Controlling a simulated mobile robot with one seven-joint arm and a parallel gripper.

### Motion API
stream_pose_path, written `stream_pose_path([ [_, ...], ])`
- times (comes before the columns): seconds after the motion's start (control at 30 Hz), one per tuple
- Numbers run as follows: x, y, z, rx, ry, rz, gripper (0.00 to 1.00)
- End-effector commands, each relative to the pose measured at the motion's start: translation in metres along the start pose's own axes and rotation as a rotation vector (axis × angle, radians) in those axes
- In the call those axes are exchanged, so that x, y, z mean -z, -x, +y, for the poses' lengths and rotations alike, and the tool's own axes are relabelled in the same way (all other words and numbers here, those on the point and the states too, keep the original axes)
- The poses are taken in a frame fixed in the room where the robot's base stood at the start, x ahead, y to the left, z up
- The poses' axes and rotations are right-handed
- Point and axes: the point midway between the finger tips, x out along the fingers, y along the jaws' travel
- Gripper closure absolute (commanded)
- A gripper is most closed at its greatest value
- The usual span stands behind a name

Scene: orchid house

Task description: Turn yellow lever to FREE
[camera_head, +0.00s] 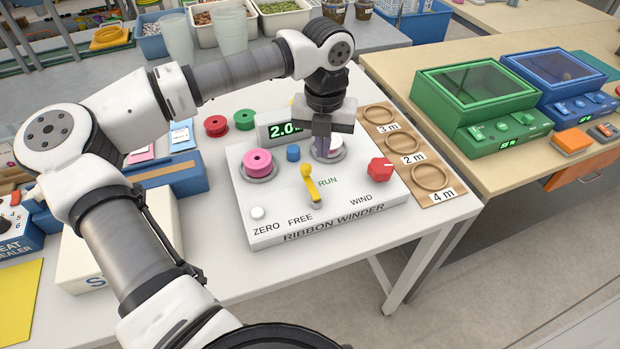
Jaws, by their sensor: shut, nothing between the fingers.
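The ribbon winder (275,218) is a white box on the white table. Its yellow lever (311,188) stands near the middle of the panel, its knob toward the back, beside the word RUN. The word FREE is printed to the front left of the lever. My gripper (322,156) is shut and empty, pointing down over the white round spool seat (336,152) behind and right of the lever. It is apart from the lever. It hides part of the seat; I cannot tell whether the fingertips touch it.
On the winder are a pink spool (258,163), a blue knob (293,153), a red WIND knob (380,169), a white ZERO button (257,213) and a green display (283,129), partly hidden. Right lies a board with rings (430,177). My arm spans the left.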

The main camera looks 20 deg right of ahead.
Motion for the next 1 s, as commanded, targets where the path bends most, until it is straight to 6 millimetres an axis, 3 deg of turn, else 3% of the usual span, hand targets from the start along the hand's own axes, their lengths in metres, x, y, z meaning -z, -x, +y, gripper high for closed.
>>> stream_pose_path([
  [0.47,0.0,-0.001,0.0,0.0,0.0,0.0,1.0],
  [1.0,0.0,-0.026,0.0,0.0,0.0,0.0,1.0],
])
